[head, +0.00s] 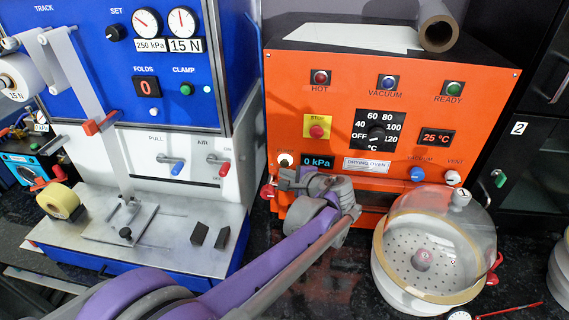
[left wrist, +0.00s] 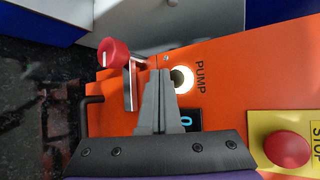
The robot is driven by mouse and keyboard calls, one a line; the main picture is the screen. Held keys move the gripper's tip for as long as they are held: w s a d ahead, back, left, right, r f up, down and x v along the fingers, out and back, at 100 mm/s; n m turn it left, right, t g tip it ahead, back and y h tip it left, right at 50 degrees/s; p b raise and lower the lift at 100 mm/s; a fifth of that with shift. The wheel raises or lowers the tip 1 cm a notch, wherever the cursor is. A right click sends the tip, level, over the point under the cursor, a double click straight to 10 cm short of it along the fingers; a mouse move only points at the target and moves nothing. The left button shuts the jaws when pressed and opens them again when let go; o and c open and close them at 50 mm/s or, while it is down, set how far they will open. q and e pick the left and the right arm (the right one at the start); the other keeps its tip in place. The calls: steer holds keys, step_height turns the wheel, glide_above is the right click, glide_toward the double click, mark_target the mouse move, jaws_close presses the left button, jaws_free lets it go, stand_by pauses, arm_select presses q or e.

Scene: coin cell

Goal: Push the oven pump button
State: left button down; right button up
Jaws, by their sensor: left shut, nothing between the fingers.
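The orange drying oven (head: 480,120) stands right of centre in the head view. In the left wrist view the button (left wrist: 184,80) looks bright white with a darker middle, beside the PUMP label. My left gripper (head: 283,178) is shut and empty, just below the button in the head view. In the left wrist view its fingertips (left wrist: 160,74) lie close beside the button. I cannot tell if they touch it. My right gripper is not in view.
A red-knobbed lever (left wrist: 113,53) sticks out close beside my fingertips. The yellow-backed red STOP button (head: 317,131) is above and right of the pump button. A clear-domed white chamber (head: 425,295) stands right of my arm. A blue press machine (head: 190,75) stands at left.

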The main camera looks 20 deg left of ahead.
arm_select(q)
steer(key=shift+w, duration=0.3)
steer(key=shift+w+a, duration=0.2)
steer(key=shift+w, duration=0.3)
stand_by(0.7)
steer(key=shift+s, duration=0.1)
steer(key=shift+s+d, duration=0.25)
steer(key=shift+s, duration=0.65)
steer(key=shift+s+d, duration=0.25)
steer(key=shift+s, duration=0.7)
steer(key=shift+s+d, duration=0.25)
steer(key=shift+s, duration=0.75)
steer(key=shift+s+d, duration=0.25)
steer(key=shift+s, duration=0.7)
